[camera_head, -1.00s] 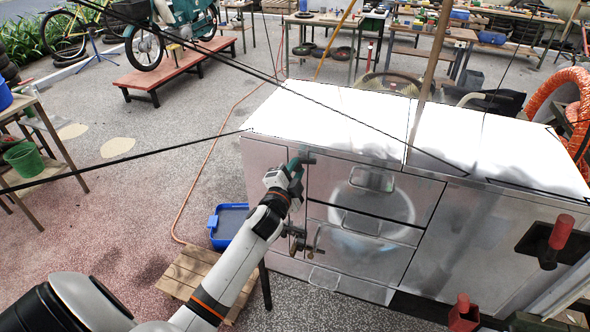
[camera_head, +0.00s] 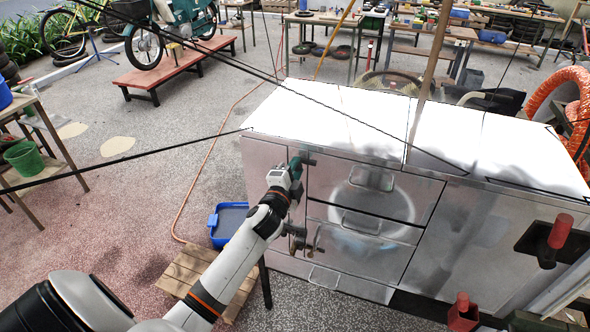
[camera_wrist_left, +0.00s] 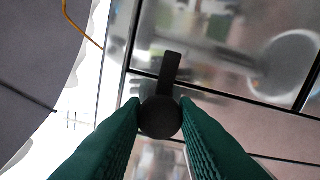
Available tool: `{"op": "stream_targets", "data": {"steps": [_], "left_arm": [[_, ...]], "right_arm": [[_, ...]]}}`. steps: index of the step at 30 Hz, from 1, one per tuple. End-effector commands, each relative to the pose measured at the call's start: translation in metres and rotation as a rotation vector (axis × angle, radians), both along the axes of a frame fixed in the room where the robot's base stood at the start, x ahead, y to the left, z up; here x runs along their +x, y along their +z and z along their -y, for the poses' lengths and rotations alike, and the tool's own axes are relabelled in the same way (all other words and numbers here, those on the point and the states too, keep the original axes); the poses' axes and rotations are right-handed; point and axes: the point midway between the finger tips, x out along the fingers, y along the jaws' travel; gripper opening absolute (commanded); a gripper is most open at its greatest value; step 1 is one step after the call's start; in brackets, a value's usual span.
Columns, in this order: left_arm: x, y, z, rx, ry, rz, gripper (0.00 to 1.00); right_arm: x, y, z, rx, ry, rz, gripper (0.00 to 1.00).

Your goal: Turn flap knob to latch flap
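The flap (camera_head: 258,170) is the metal panel at the left of the cart's front and looks closed. The flap knob (camera_wrist_left: 160,117) is a black disc with a straight tab. In the head view, only a dark bit of the knob (camera_head: 310,161) shows past my fingers. My left gripper (camera_head: 298,162) is at the flap's upper right corner. Its green fingers (camera_wrist_left: 160,108) close on both sides of the disc and appear to touch it. My right gripper is not in view.
Drawers with bar handles (camera_head: 372,181) lie right of the flap. Dark fittings (camera_head: 296,238) stick out below my gripper. A blue tray (camera_head: 228,222) and a wooden pallet (camera_head: 190,272) are left of the cart. Red-handled parts (camera_head: 560,232) stand at the right.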

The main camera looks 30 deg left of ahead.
Motion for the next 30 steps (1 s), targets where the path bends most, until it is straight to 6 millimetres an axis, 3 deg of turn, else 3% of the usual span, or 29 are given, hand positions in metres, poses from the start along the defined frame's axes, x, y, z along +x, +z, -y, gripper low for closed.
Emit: {"op": "stream_targets", "data": {"steps": [1, 4, 16, 30], "left_arm": [[0.0, 0.0, 0.0, 0.002, 0.0, -0.001, 0.34], [0.0, 0.0, 0.0, 0.001, 0.0, 0.0, 0.48], [-0.009, -0.002, 0.002, 0.0, -0.001, -0.001, 0.48], [-0.097, -0.003, 0.023, 0.0, 0.0, -0.002, 0.48]], "right_arm": [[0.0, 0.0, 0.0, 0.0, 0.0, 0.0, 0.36], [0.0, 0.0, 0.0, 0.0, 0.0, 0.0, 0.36], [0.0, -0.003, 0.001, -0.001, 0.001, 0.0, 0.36], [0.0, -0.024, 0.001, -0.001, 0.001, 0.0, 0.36]]}}
